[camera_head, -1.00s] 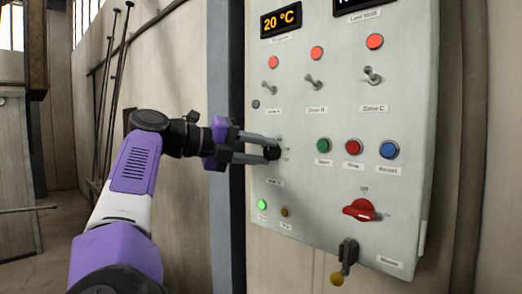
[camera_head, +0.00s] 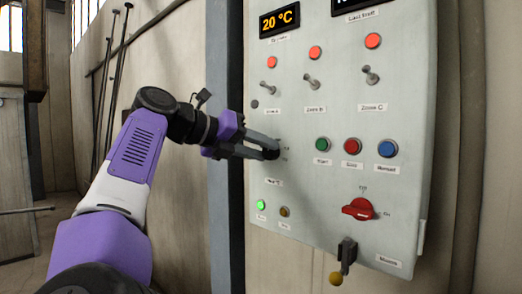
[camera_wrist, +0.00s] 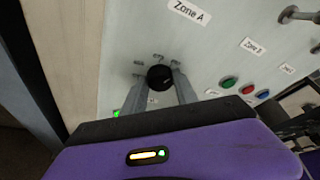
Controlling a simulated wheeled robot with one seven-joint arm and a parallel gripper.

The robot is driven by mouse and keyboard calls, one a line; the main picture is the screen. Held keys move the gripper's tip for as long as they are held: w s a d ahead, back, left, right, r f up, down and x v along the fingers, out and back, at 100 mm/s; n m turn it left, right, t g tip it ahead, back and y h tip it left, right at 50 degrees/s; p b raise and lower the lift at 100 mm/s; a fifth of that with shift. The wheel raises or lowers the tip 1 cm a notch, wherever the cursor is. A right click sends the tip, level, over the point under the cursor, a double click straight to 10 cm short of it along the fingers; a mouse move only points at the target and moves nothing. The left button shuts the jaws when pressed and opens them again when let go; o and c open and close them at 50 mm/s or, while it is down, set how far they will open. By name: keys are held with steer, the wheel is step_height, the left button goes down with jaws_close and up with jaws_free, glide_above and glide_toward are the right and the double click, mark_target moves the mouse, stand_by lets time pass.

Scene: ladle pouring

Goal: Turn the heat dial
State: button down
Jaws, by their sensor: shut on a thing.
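The heat dial (camera_head: 271,149) is a small black round knob on the left side of the pale control panel (camera_head: 330,120). My gripper (camera_head: 265,148) has its two grey fingers closed on the knob's sides. In the wrist view the dial (camera_wrist: 160,77) sits between the fingertips of my gripper (camera_wrist: 161,80), with small marks around it. The wrist view appears tilted relative to the panel. The display (camera_head: 280,20) above reads 20 °C in orange.
Toggle switches such as Zone B (camera_head: 312,82) are above the dial. Green (camera_head: 322,145), red (camera_head: 352,146) and blue (camera_head: 388,148) buttons are to its right. A red rotary switch (camera_head: 358,209) and a black lever with a yellow knob (camera_head: 346,257) are lower right.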

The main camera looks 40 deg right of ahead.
steer(key=shift+f, duration=0.1)
steer(key=c, duration=0.9)
jaws_free()
steer(key=shift+c, duration=0.2)
steer(key=b+v, duration=0.1)
steer(key=v, duration=0.6)
steer(key=shift+a, duration=0.35)
